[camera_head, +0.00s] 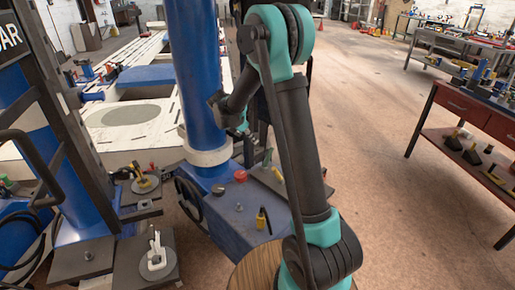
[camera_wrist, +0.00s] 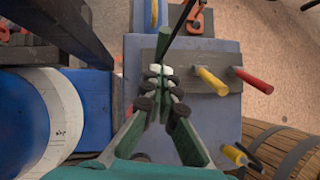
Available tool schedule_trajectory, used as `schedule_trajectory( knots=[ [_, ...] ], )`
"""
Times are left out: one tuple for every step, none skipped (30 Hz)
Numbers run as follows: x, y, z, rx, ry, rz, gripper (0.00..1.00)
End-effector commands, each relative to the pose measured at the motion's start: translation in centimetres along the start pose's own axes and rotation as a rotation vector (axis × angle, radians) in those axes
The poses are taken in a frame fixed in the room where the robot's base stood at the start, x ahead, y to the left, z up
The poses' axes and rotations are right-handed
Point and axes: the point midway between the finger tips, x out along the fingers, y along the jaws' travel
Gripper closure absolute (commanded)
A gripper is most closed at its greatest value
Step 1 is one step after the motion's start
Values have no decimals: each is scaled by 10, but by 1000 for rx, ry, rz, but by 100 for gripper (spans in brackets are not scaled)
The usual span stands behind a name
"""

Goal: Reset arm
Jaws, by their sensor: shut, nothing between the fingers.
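My gripper (camera_wrist: 160,71) is in the wrist view, with its fingertips together and nothing seen between them. It is over a blue cabinet top (camera_wrist: 210,130) with a grey plate (camera_wrist: 212,104). A yellow-handled tool (camera_wrist: 211,80) and a red-handled tool (camera_wrist: 252,79) lie to the right of the fingers. In the head view my arm bends down to the left beside a blue column; the gripper there is partly hidden by the arm, and its fingertips are hard to make out.
The blue cabinet (camera_head: 245,222) has a red knob (camera_head: 240,176) and a yellow-handled tool (camera_head: 262,218) on it. The blue column (camera_head: 197,80) stands close to my arm. A wooden barrel (camera_wrist: 285,150) is near the cabinet. A red workbench (camera_head: 470,105) stands right; floor between is clear.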

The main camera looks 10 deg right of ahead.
Motion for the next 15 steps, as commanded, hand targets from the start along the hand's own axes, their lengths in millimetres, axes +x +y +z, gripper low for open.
schedule_trajectory(
  knots=[
    [-10, 0, 3, -1, 0, 0, 100],
    [-15, 0, 4, -1, 0, 0, 100],
    [-20, 1, 6, -1, 0, 0, 100],
    [-24, 1, 7, 0, 0, 0, 100],
    [-28, 1, 8, 0, 0, 0, 100],
    [-32, 2, 9, 1, 0, 0, 100],
    [-34, 2, 10, 1, 0, 0, 100],
    [-36, 2, 11, 1, 0, 0, 100],
    [-38, 1, 11, 3, 0, 0, 100],
    [-39, 0, 12, 7, 2, 1, 100],
    [-40, -1, 13, 16, 5, 1, 100],
    [-41, -6, 14, 37, 11, 3, 100],
    [-41, -10, 15, 61, 18, 5, 100],
    [-41, -16, 16, 91, 27, 8, 100],
    [-41, -26, 17, 144, 43, 13, 100]
  ],
)
